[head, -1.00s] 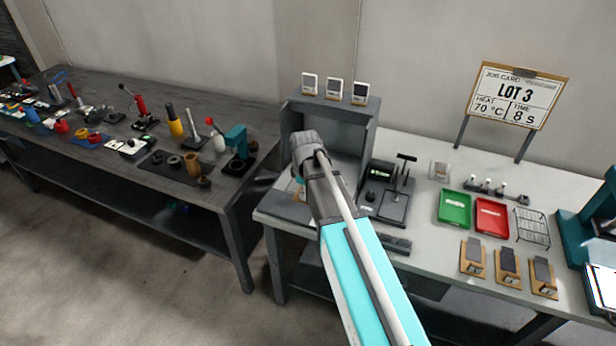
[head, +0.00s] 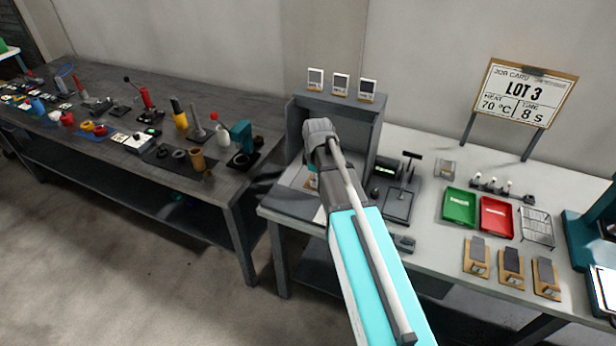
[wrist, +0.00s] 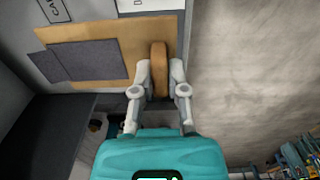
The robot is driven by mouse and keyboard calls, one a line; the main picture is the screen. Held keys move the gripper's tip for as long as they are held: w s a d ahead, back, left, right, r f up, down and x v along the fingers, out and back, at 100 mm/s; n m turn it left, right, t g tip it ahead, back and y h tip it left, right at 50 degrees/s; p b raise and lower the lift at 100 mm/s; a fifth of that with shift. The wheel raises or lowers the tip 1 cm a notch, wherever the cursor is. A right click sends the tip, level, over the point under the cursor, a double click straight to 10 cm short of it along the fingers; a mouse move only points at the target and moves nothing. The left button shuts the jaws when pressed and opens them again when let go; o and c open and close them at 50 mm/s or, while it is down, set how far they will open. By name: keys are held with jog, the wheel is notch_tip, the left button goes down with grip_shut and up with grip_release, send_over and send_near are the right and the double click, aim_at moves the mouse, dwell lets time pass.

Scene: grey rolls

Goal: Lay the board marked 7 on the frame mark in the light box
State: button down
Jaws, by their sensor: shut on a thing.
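My gripper (wrist: 158,88) is shut on the brown upright grip of a tan wooden board (wrist: 100,82) in the wrist view. In the head view my arm reaches into the open front of the grey light box (head: 296,114), and a small bit of tan (head: 311,183) shows beside my arm near the box floor. My arm hides most of the gripper there. I cannot make out the frame mark, nor whether the board touches the floor.
Three similar tan boards (head: 511,268) lie at the bench's front right. A green tray (head: 460,207) and a red tray (head: 496,217) lie behind them. A dark stand (head: 399,207) is close right of the box. Three small cards (head: 341,85) stand on its top.

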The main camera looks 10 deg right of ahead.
jog(key=shift+w+d+r, duration=0.1)
jog(key=shift+d+r, duration=0.2)
jog(key=shift+d, duration=0.3)
jog(key=shift+w+d+r, duration=0.1)
jog(key=shift+d+r, duration=0.15)
jog(key=shift+d, duration=0.3)
jog(key=shift+f, duration=0.1)
jog(key=w+a+f+b, duration=0.1)
jog(key=w+f+b, duration=0.2)
jog(key=w, duration=0.1)
jog(key=w+a+f+b, duration=0.1)
jog(key=w+f+b, duration=0.1)
jog(key=w+f, duration=0.1)
jog(key=w+a+f+b, duration=0.2)
jog(key=w+f+b, duration=0.1)
jog(key=w, duration=0.2)
jog(key=shift+w+b, duration=0.25)
jog(key=shift+b, duration=0.05)
jog(key=shift+w+a+f+b, duration=0.15)
jog(key=shift+w+f+b, duration=0.25)
jog(key=shift+f+b, duration=1.55)
jog(key=shift+b, duration=0.05)
